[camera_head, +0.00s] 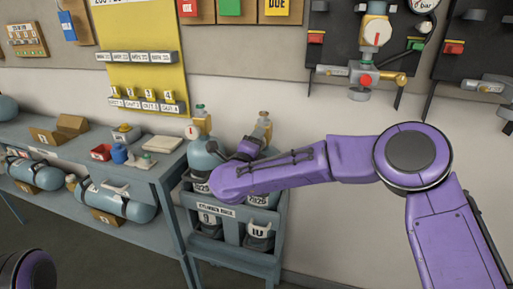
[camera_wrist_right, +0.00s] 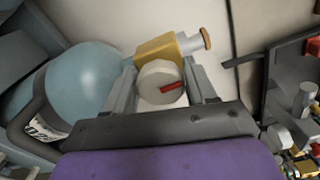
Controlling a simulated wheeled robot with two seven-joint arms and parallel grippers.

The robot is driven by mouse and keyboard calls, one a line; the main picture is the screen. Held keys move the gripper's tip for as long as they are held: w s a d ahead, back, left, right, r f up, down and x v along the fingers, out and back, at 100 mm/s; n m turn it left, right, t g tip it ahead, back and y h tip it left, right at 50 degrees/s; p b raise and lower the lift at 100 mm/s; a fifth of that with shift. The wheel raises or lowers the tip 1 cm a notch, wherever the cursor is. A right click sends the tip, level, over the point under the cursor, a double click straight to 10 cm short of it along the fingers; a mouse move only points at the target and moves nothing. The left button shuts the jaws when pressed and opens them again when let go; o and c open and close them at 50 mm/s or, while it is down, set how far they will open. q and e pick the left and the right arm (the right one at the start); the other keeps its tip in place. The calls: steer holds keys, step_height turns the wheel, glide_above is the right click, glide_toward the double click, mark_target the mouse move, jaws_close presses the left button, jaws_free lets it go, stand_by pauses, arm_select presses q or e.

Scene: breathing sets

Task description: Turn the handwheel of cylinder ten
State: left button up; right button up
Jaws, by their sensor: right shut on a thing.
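The rack at the wall holds cylinder ten, whose number plate (camera_head: 259,231) shows at the lower right; my right arm hides most of its body. Its brass valve top (camera_head: 264,115) rises above my right gripper (camera_head: 260,134). In the right wrist view, a round white handwheel (camera_wrist_right: 153,76) with a red mark sits in front of a brass valve body (camera_wrist_right: 158,48). My right gripper (camera_wrist_right: 163,82) is shut on this handwheel, one finger on each side. My left gripper is not in view; only a purple piece of my left arm shows at the lower left.
Cylinder nine (camera_head: 200,157) stands left of ten in the rack (camera_head: 233,256), its white handwheel (camera_head: 191,132) close by. A blue cylinder (camera_wrist_right: 82,82) is left of my fingers in the wrist view. A workbench (camera_head: 150,172) stands left; wall panel fittings (camera_head: 360,73) hang upper right.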

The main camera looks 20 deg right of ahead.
stand_by(0.3)
steer(key=o, duration=1)
steer(key=shift+c, duration=0.2)
steer(key=shift+s, duration=0.1)
steer(key=b+v, duration=0.1)
steer(key=v, duration=0.9)
steer(key=shift+s+a+b, duration=0.2)
steer(key=shift+b, duration=0.2)
